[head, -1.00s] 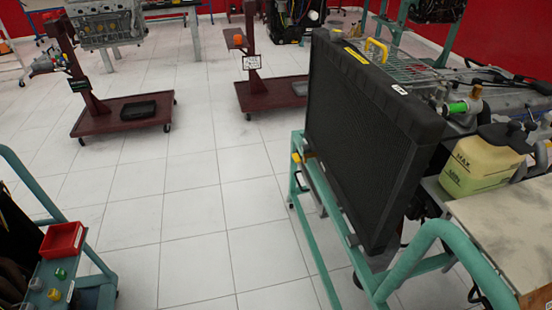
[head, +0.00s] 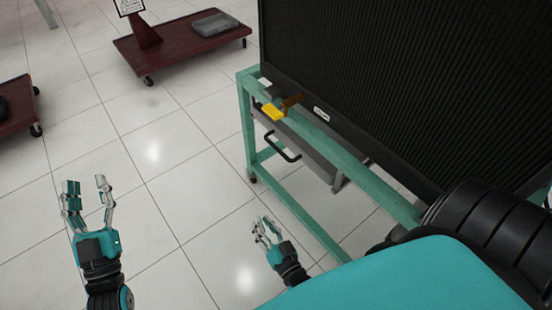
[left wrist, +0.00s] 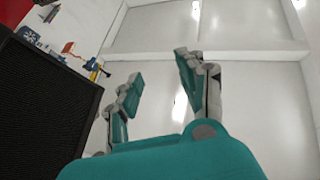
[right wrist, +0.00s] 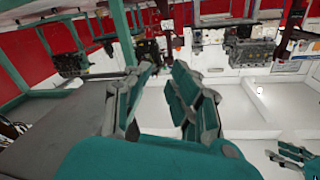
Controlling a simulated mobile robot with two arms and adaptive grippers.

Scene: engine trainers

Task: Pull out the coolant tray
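The coolant tray (head: 312,150) is a grey drawer-like box under the radiator in the head view. It has a black bar handle (head: 281,148) on its front and sits inside the teal stand. My left gripper (head: 87,188) is open and empty over the floor, well left of the tray. My right gripper (head: 264,226) is open and empty, closer to the tray, and appears below its handle in the picture. Neither gripper touches the tray. Spread fingers show in the left wrist view (left wrist: 155,72) and the right wrist view (right wrist: 160,85). The tray's far part is hidden by the stand.
The large black radiator (head: 400,80) stands on the teal frame (head: 340,160). A yellow-handled valve (head: 274,113) sticks out above the tray handle. A dark red cart (head: 180,42) stands behind.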

